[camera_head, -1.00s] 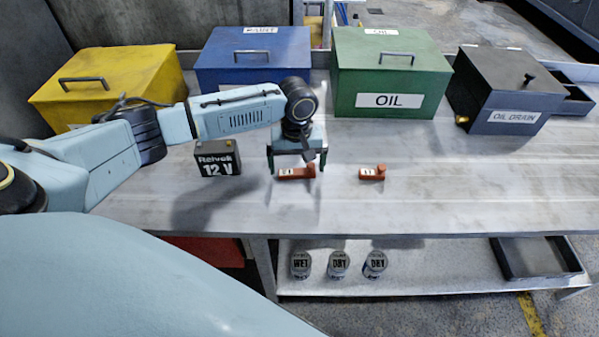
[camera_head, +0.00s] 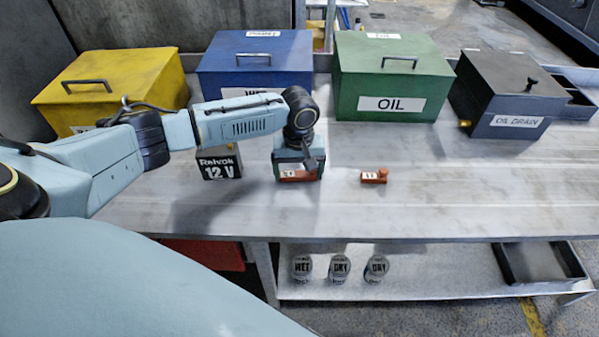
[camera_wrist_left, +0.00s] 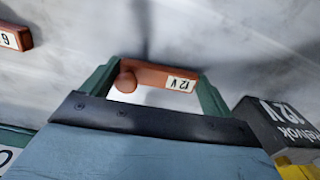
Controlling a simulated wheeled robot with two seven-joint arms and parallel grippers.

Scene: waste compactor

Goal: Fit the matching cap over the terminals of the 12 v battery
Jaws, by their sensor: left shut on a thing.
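The dark 12 V battery (camera_head: 219,165) stands on the bench at the left, partly hidden behind my left arm; its side also shows in the left wrist view (camera_wrist_left: 283,128). My left gripper (camera_head: 299,176) is shut on a red-brown cap (camera_head: 298,175) just right of the battery. In the left wrist view the cap (camera_wrist_left: 155,78) lies between the two green fingers (camera_wrist_left: 158,88), and its label reads 12 V. A second red-brown cap (camera_head: 374,176) lies on the bench to the right; in the left wrist view its label (camera_wrist_left: 12,38) looks like 6. My right gripper is not seen.
Yellow (camera_head: 112,88), blue (camera_head: 256,62) and green OIL (camera_head: 391,75) boxes and a dark OIL DRAIN box (camera_head: 508,92) line the back of the bench. Several cans (camera_head: 339,268) and a black tray (camera_head: 540,262) sit on the shelf below. The bench's right side is clear.

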